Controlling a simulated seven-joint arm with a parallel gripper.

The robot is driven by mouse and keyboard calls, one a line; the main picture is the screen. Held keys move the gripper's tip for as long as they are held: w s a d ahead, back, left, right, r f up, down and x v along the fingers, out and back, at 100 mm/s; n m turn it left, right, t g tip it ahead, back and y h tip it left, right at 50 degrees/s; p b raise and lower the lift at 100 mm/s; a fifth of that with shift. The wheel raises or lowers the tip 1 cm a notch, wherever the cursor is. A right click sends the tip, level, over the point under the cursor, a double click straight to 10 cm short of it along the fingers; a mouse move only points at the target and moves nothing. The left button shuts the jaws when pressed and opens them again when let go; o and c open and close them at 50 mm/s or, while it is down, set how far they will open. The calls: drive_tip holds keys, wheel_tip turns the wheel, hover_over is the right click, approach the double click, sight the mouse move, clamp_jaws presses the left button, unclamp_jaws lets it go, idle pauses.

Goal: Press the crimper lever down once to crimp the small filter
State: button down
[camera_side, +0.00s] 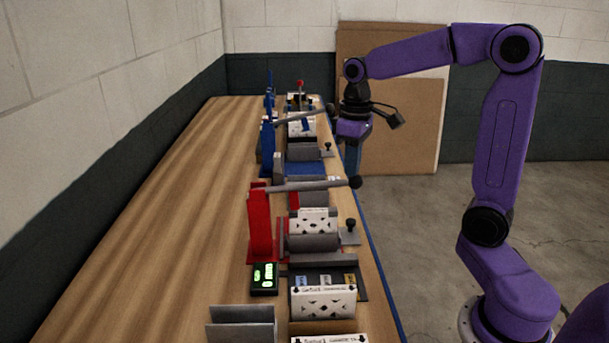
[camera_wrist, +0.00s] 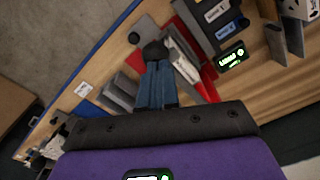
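A red crimper (camera_side: 260,225) stands on the near part of the bench. Its grey lever (camera_side: 310,185) lies nearly level and ends in a black knob (camera_side: 355,182). A white patterned filter (camera_side: 313,222) sits beside it. A blue crimper (camera_side: 267,145) stands farther back, its lever (camera_side: 300,115) tilted up to a black knob (camera_side: 330,108), with another patterned filter (camera_side: 302,128) beside it. Which filter is the small one I cannot tell. My gripper (camera_side: 352,160) hangs at the bench's right edge, between the two knobs in depth. Its fingers (camera_wrist: 156,82) look shut and empty; a black knob (camera_wrist: 154,51) shows past their tips.
A lit green display (camera_side: 264,276) stands by the red crimper and also shows in the wrist view (camera_wrist: 232,58). Boxed filters (camera_side: 323,303) and a grey holder (camera_side: 241,325) are in front. The bench's left side (camera_side: 150,240) is clear.

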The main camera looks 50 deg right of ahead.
wheel_tip(320, 180, up, 9)
drive_tip(key=shift+r, duration=0.15)
idle(0.9)
drive_tip(key=shift+s, duration=0.1)
drive_tip(key=s+a+f+n, duration=0.4)
drive_tip(key=s+a+f, duration=0.2)
drive_tip(key=s, duration=0.5)
drive_tip(key=s+a+f+n, duration=0.5)
drive_tip(key=s+f, duration=0.5)
drive_tip(key=s, duration=0.1)
drive_tip(key=shift+s+a+f+n, duration=0.15)
drive_tip(key=shift+a+f+n, duration=0.15)
drive_tip(key=shift+a+f, duration=0.1)
